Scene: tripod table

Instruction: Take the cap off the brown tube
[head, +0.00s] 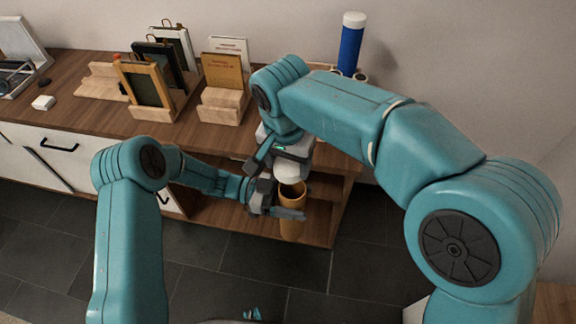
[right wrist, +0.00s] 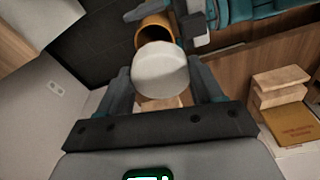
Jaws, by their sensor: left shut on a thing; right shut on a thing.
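The white cap (head: 289,173) is held by my right gripper (head: 285,160) just above the tube. In the right wrist view the cap (right wrist: 160,72) sits between the two fingers of my right gripper (right wrist: 163,88). The tube's open orange mouth (right wrist: 154,32) shows beyond the cap, so the cap is apart from the tube. The cap hides part of the mouth.
A blue tube with a white cap (head: 350,45) stands at the back right of the wooden cabinet top (head: 200,138). Picture frames (head: 146,83) and a book on a wooden stand (head: 223,72) stand left of my right arm. Dark floor tiles (head: 235,265) lie clear in front.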

